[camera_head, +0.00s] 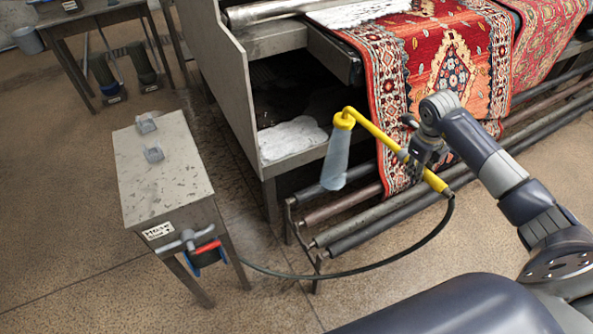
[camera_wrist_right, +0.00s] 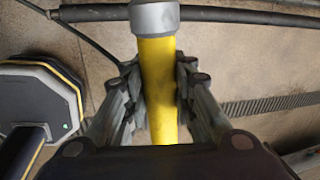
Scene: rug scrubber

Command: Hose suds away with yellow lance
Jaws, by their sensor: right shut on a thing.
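The yellow lance (camera_head: 382,137) is bent at its top and slants down to the right. My right gripper (camera_head: 418,158) is shut around its shaft. The wrist view shows the yellow shaft (camera_wrist_right: 158,85) between both fingers, with a grey collar at one end. A pale blue-grey cone (camera_head: 336,160), which looks like water spray, points down from the lance's nozzle, in front of the machine. White suds (camera_head: 293,137) lie on a low shelf inside the machine. More white foam (camera_head: 360,12) lies at the top beside the red patterned rug (camera_head: 390,75). My left gripper is out of view.
A black hose (camera_head: 360,272) loops from the lance to a small metal stand (camera_head: 165,185) with a red-handled valve (camera_head: 207,247). The machine's side panel (camera_head: 222,80) and front rollers (camera_head: 380,226) are close to the lance. Floor between stand and rollers is open except for the hose.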

